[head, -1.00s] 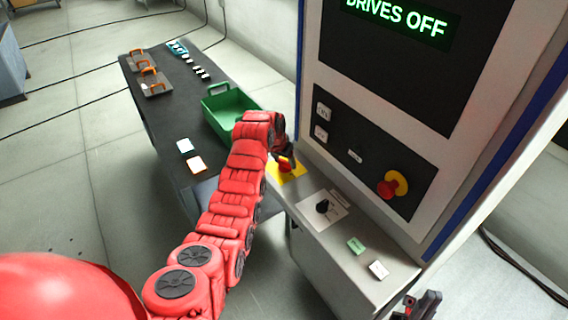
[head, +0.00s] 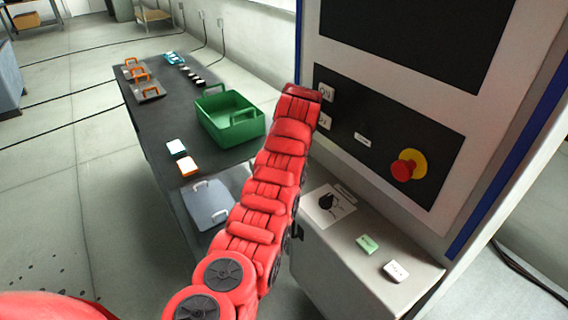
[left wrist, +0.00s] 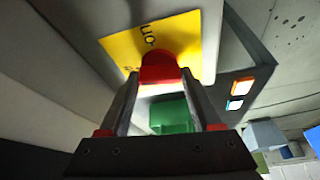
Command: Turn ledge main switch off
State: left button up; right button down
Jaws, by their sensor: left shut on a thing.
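The ledge main switch is a red knob (left wrist: 160,68) on a yellow plate (left wrist: 190,35) with black lettering, part of which reads "ON" upside down in the left wrist view. My left gripper (left wrist: 161,78) is shut on the red knob, one finger on each side. In the head view my left arm covers the knob, the plate and the gripper. The knob's exact turn angle is hard to tell. My right gripper is not in view.
The ledge (head: 335,260) of the cabinet also bears a black rotary knob (head: 326,202), a green block (head: 368,244) and a white block (head: 396,271). Above is a red emergency stop (head: 403,170). A green bin (head: 215,108) stands on the dark table (head: 150,110) to the left.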

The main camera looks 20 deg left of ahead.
pick_arm(q)
jog(key=shift+n+g+b, duration=0.3)
jog(key=shift+n+b, duration=0.15)
jog(key=shift+n, duration=0.35)
jog(key=shift+n+y, duration=0.3)
jog(key=shift+n, duration=0.1)
jog(key=o, duration=1.4)
jog(key=p+v, duration=0.1)
jog(key=v, duration=1.6)
jog(key=shift+d+r, duration=0.1)
jog(key=shift+r, duration=0.1)
